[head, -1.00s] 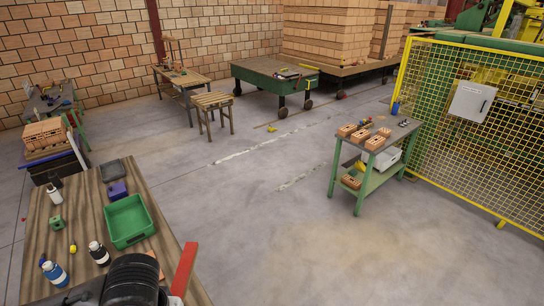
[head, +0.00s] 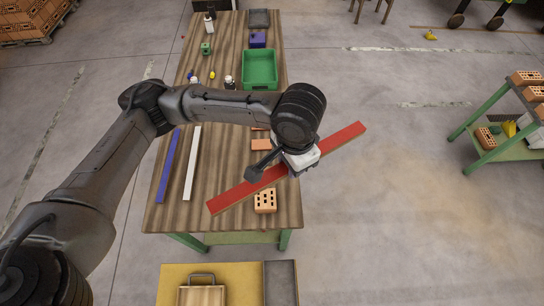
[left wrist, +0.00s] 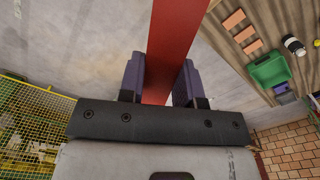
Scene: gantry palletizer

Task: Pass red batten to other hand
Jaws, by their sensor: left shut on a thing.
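The red batten (head: 342,142) is a long flat bar, slanting across the right edge of the wooden table in the head view. Its far end sticks out over the floor and its near end is over the tabletop. My left gripper (head: 300,161) is at the middle of the batten, its fingers mostly hidden under the wrist. In the left wrist view the batten (left wrist: 172,35) runs between the two fingers of my left gripper (left wrist: 163,85), which is shut on it. My right gripper is in neither current view.
The wooden table (head: 225,140) carries a blue batten (head: 168,165), a white batten (head: 192,163), a holed brick (head: 265,201) and a green bin (head: 259,69). A tray with a handled box (head: 202,293) lies in front. A green cart (head: 500,150) stands right; floor between is clear.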

